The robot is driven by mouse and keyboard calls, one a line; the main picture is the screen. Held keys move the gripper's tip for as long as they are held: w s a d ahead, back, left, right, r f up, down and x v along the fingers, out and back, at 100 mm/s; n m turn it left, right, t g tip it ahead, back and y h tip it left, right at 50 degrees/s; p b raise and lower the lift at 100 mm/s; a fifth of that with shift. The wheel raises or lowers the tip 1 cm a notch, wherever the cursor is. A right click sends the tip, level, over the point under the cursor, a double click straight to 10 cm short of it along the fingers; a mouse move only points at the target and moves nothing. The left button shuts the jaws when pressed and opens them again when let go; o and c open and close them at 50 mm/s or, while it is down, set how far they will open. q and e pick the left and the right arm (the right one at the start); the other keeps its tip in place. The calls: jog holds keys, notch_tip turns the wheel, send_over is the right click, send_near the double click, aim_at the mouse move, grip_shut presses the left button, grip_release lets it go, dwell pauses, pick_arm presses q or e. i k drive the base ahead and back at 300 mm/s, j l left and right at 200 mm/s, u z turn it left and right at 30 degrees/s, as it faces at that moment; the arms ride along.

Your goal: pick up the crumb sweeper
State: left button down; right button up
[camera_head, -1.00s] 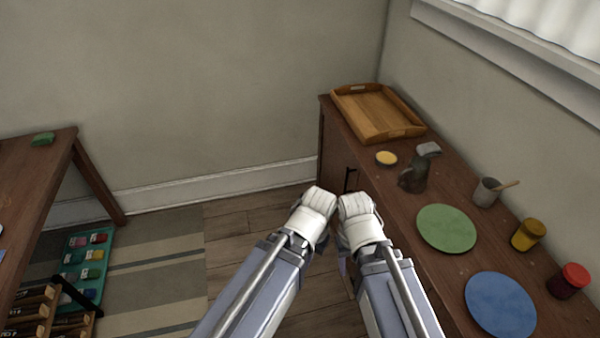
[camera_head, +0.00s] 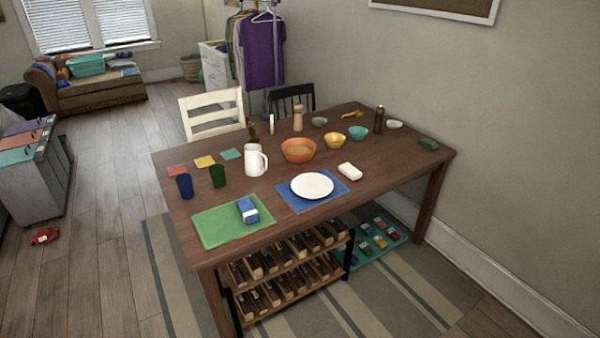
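I cannot tell for sure which thing is the crumb sweeper. A small white rounded block (camera_head: 349,171) lies on the wooden dining table (camera_head: 385,165), right of a white plate (camera_head: 312,185). A small dark green block (camera_head: 428,144) lies at the table's far right corner. A blue and white box (camera_head: 247,210) stands on a green placemat (camera_head: 213,228). A small red object (camera_head: 44,236) lies on the floor at the left. Neither of my grippers is in view.
The table also holds an orange bowl (camera_head: 298,150), a white pitcher (camera_head: 255,160) and dark cups (camera_head: 217,175). Chairs (camera_head: 212,110) stand behind it. A wooden rack (camera_head: 285,275) and teal tray (camera_head: 376,240) are underneath. The wooden floor at left (camera_head: 100,200) is mostly clear.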

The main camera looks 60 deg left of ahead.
aim_at(350, 171)
jog(key=u, duration=1.8)
jog(key=i+l+z, duration=0.15)
jog(key=i, duration=2.2)
